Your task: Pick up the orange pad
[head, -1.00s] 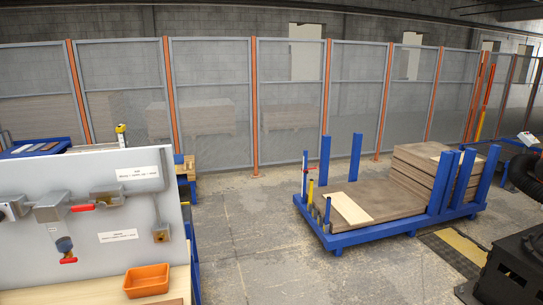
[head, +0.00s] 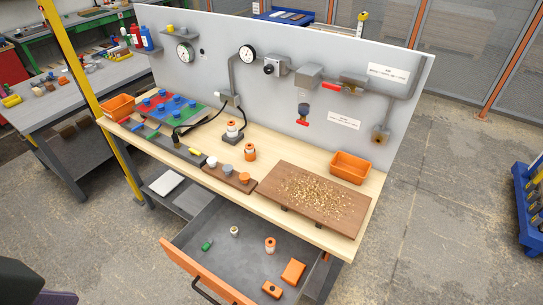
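A plain orange block-like pad (head: 293,271) lies in the open grey drawer (head: 222,262), near its right end. A smaller orange piece with a dark spot on top (head: 271,289) lies just in front of it and to its left. Neither of my grippers shows in the head view, so I cannot see what they hold.
The drawer also holds an orange-and-white bottle (head: 270,245), a small white item (head: 234,231) and a green item (head: 207,245). Above it, the workbench (head: 262,146) carries a brown board with wood chips (head: 312,198) and an orange bin (head: 350,168).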

